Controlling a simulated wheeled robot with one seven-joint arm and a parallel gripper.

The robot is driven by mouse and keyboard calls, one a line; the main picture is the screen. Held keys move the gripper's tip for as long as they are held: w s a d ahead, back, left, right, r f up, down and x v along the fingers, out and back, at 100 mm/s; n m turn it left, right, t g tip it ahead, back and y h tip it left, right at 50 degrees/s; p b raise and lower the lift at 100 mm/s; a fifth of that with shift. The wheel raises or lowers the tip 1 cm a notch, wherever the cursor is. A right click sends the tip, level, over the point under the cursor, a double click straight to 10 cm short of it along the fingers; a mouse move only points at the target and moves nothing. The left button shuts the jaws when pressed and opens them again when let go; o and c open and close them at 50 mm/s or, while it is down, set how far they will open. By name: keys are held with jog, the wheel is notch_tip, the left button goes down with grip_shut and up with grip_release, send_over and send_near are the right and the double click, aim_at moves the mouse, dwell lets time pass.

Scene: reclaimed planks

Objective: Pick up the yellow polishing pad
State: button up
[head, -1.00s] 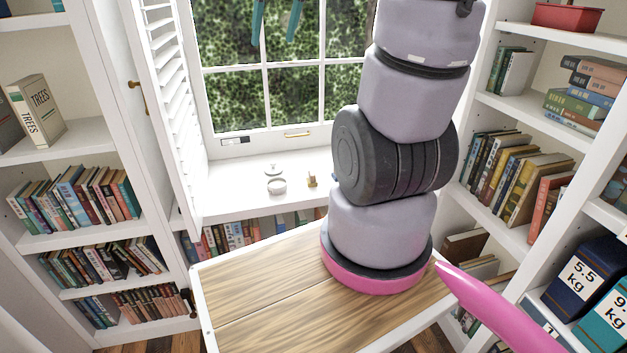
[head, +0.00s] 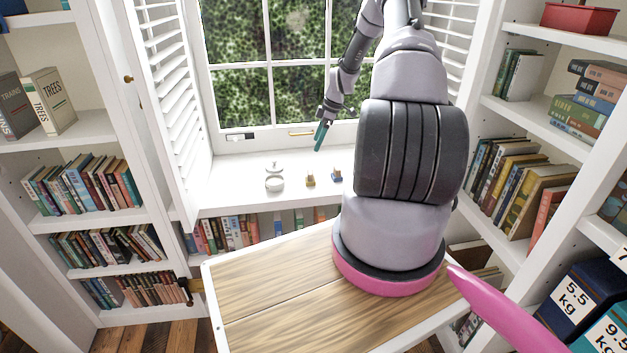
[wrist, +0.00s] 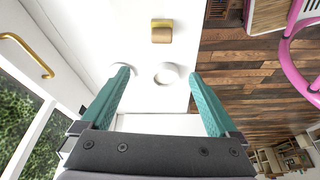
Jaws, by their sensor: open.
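A small yellow block with a tan part (head: 310,179), which looks like the yellow polishing pad, stands on the white windowsill. It also shows near the top of the wrist view (wrist: 162,33). A second small block, blue and yellow (head: 337,177), stands just right of it in the head view; I cannot tell for sure which is the pad. My gripper (head: 319,138) is open and empty above the sill, with its teal fingers apart. In the wrist view the fingers (wrist: 159,75) point toward the sill, and the yellow block lies beyond their tips.
A white round dish (head: 275,184) and a white lidded piece (head: 274,169) stand left of the blocks. The window (head: 290,95) rises close behind the sill. A wooden table (head: 270,290) is in front, with bookshelves on both sides. The sill's left stretch is clear.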

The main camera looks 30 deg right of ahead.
send_near(312, 172)
jog(key=shift+n+y, duration=0.3)
jog(key=shift+n, duration=0.1)
jog(key=x, duration=0.3)
jog(key=d+x, duration=0.1)
jog(key=x, duration=0.1)
jog(key=shift+w+a+f, duration=0.15)
jog(key=shift+w+f, duration=0.05)
jog(key=shift+f, duration=0.3)
jog(key=x, duration=0.5)
jog(key=shift+a+f, duration=0.1)
jog(key=shift+a, duration=0.1)
jog(key=c, duration=1.4)
